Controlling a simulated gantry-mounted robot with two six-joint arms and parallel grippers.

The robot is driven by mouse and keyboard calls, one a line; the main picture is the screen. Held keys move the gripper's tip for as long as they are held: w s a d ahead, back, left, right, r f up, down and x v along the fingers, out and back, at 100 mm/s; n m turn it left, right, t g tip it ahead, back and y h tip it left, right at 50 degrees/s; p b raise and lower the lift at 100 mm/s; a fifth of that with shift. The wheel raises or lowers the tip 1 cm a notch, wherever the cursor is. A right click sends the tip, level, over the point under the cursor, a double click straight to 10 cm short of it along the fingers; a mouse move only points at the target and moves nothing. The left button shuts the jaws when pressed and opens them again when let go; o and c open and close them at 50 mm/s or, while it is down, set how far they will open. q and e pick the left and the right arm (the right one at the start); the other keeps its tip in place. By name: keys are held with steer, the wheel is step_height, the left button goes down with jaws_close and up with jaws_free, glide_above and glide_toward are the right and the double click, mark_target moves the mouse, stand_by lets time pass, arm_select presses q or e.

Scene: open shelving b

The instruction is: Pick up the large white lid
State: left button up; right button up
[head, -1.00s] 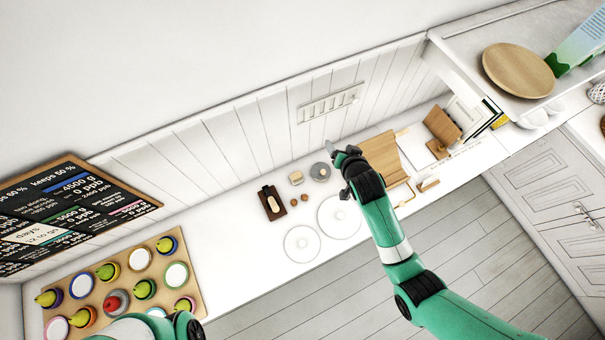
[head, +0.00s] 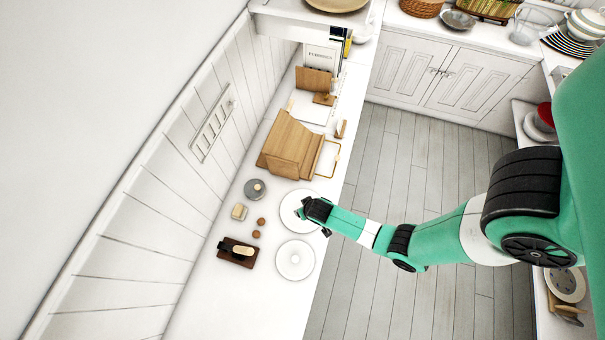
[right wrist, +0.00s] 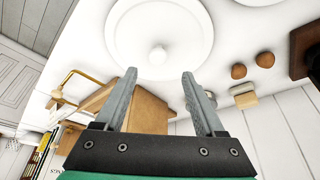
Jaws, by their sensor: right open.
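The large white lid (head: 287,209) lies flat on the white counter, beside a second, slightly smaller white lid (head: 295,261). In the right wrist view the large lid (right wrist: 160,20) is round with a small central knob. My right gripper (head: 299,213) is over the large lid and hides part of it. In the right wrist view its two fingers (right wrist: 159,73) are spread, with nothing between them, and the knob appears just beyond the fingertips. I cannot tell the exact height of the fingers above the lid. My left gripper is out of view.
A wooden box (head: 291,147) stands on the counter above the lid. A grey round item (head: 255,189), a butter-like block (head: 239,211), two brown eggs (head: 256,234) and a dark board (head: 237,254) lie to the left. The counter edge is close on the right.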

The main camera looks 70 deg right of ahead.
steer(key=shift+w+d+f, duration=0.1)
steer(key=shift+w+f, duration=0.05)
steer(key=shift+f, duration=0.35)
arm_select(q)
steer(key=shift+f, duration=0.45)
arm_select(e)
steer(key=shift+r, duration=0.1)
steer(key=b+x, duration=0.2)
steer(key=x, duration=0.1)
steer(key=b+x, duration=0.1)
steer(key=shift+s+d+f, duration=0.1)
steer(key=shift+s+f, duration=0.1)
steer(key=shift+f, duration=0.15)
steer(key=shift+w+f, duration=0.15)
steer(key=shift+f, duration=0.1)
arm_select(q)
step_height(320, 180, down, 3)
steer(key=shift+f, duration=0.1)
arm_select(e)
steer(key=shift+d, duration=0.1)
jaws_close()
